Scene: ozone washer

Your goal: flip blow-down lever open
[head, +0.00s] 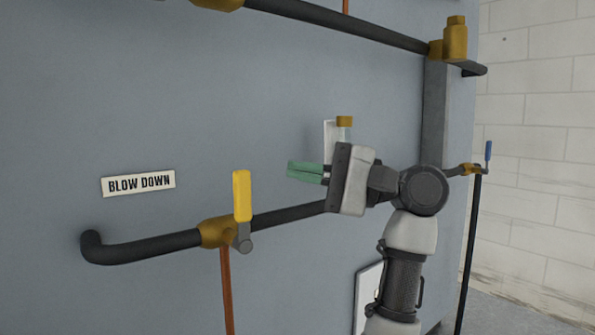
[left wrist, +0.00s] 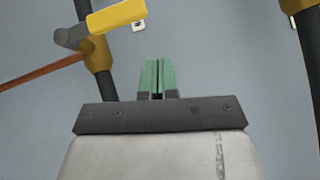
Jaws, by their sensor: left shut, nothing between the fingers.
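The yellow blow-down lever (head: 242,196) stands upright on a brass valve (head: 214,232) in the dark horizontal pipe. A "BLOW DOWN" label (head: 138,183) is on the panel at its upper left. My left gripper (head: 306,172) is shut and empty, its green fingers pointing left. In the head view it is to the right of the lever and slightly higher, apart from it. In the left wrist view the lever (left wrist: 118,16) is at the upper left, beyond the green fingertips (left wrist: 158,62). My right gripper is not in view.
The dark pipe (head: 290,214) runs right from the valve, below my gripper. A copper pipe (head: 228,290) drops from the valve. A small blue-handled valve (head: 488,151) is at the right. Bare grey panel (head: 200,100) lies above the lever.

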